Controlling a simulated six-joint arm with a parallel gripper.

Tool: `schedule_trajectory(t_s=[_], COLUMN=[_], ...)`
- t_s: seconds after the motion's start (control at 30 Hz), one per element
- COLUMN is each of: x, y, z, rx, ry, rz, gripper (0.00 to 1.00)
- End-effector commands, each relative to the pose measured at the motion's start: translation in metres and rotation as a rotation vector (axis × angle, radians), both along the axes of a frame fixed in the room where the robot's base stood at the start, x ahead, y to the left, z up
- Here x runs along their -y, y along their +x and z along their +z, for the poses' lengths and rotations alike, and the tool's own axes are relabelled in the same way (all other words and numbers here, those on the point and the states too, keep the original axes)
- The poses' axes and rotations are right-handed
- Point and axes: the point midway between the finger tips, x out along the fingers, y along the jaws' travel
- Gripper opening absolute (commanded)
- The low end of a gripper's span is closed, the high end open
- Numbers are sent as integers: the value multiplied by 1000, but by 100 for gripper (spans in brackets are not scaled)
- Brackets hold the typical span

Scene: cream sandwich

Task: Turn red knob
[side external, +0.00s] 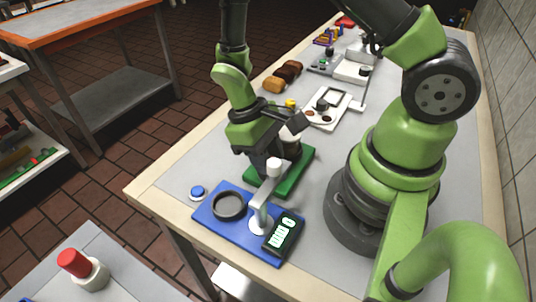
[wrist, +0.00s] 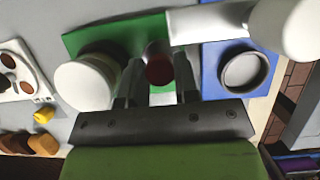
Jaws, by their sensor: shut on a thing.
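My gripper (wrist: 158,84) is shut on a dark red, rounded knob (wrist: 158,68), which shows between the two fingers in the wrist view. The knob sits above a green base (wrist: 117,38). In the side external view my gripper (side external: 274,158) is low over the same green base (side external: 297,179), and the arm hides the knob there. A white round part (wrist: 86,83) stands left of the fingers in the wrist view. Any turn of the knob cannot be told.
A blue base (side external: 235,242) with a black ring (side external: 229,205), a pale post (side external: 263,209) and a lit display (side external: 283,233) stands close by. A blue button (side external: 197,192) lies beside it. Brown and orange pieces (side external: 283,78) and a white device (side external: 325,107) are farther back.

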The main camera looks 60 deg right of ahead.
Motion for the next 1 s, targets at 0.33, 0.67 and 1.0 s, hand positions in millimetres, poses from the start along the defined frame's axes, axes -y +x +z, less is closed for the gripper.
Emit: schedule_trajectory(t_s=[0.33, 0.67, 1.0], x=[1, 1, 1], y=[-1, -1, -1], z=[1, 1, 1], rx=[-3, -2, -3], ry=[-1, 0, 0], rz=[-248, -403, -440], gripper=[5, 5, 5])
